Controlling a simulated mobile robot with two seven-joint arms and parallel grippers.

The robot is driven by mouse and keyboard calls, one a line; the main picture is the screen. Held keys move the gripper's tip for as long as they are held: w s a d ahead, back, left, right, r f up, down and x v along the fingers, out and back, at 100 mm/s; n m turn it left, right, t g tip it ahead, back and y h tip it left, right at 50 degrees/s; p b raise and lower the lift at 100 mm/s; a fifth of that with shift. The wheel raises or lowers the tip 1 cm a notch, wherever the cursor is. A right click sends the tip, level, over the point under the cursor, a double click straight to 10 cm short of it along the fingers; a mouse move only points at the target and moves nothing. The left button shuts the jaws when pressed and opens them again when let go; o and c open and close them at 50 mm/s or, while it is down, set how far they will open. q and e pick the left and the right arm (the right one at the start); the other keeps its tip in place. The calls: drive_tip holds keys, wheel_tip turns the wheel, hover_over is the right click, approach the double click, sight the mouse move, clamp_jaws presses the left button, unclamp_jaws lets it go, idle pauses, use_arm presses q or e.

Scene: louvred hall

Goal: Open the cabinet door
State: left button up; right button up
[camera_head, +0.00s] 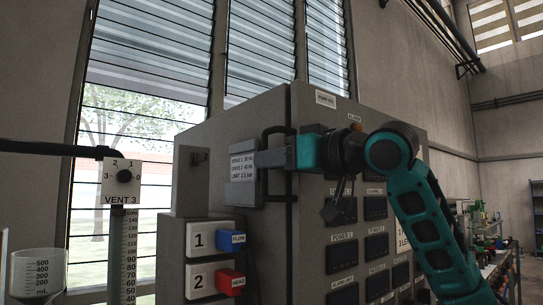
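A tall grey cabinet (330,110) stands in the middle of the head view, with labelled dark panels on its front. A black bar handle (279,200) is at the front's left edge. The cabinet door looks closed, with no gap that I can make out. My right gripper (270,157) reaches in from the right on a teal arm, its grey fingers pointing left and overlapping the handle's bar. I cannot tell whether the fingers are shut around the bar or only beside it. My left gripper is not in view.
A plate with printed settings (242,166) is just left of the fingertips. Blue (231,242) and red (230,282) blocks sit beside number signs below. A VENT 3 dial (122,178) and a measuring beaker (38,273) are at left. Cluttered shelving (490,247) stands at far right.

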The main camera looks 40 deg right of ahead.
drive_tip(key=shift+w+a, duration=0.1)
drive_tip(key=shift+w, duration=0.2)
drive_tip(key=shift+c, duration=0.3)
clamp_jaws()
